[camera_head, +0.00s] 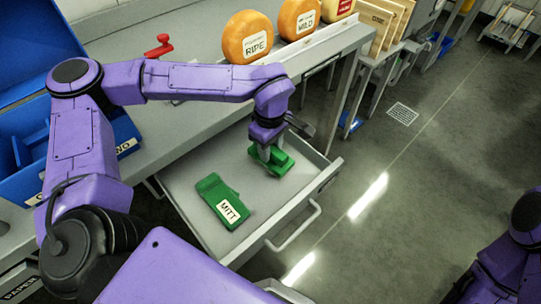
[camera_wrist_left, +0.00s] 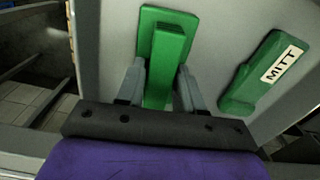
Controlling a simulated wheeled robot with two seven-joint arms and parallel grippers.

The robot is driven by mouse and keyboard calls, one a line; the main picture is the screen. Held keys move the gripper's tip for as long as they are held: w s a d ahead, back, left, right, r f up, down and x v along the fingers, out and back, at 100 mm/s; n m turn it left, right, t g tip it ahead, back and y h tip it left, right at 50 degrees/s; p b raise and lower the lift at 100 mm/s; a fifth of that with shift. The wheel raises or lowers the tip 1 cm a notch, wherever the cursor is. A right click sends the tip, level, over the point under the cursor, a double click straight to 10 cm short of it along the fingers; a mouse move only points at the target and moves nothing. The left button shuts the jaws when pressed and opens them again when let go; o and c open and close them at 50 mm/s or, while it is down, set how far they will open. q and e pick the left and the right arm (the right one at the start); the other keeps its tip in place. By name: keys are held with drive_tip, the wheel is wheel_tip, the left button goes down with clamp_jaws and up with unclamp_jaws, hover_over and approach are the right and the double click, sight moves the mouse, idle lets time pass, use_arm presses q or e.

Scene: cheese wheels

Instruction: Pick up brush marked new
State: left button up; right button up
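A green brush-like thing (camera_head: 284,164) is in the open drawer, under my left gripper (camera_head: 270,158). No "new" marking shows on it in either view. In the left wrist view, the green block of the brush (camera_wrist_left: 166,55) is between the two fingers of my left gripper (camera_wrist_left: 160,82), one on each side. I cannot tell whether the fingers press on it. A green mitt (camera_head: 222,200) labelled MITT lies beside it in the drawer, apart from the gripper. Only purple links of my right arm show at the lower right; its gripper is out of view.
The grey drawer (camera_head: 181,178) is pulled out, with raised walls and a front handle (camera_head: 296,228). On the counter above stand cheese wheels marked RIPE (camera_head: 248,30) and MILD (camera_head: 297,14), and a red-handled item (camera_head: 159,46). A blue bin (camera_head: 122,143) is at the left.

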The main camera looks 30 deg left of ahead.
use_arm(q)
clamp_jaws()
drive_tip(key=shift+r, duration=0.15)
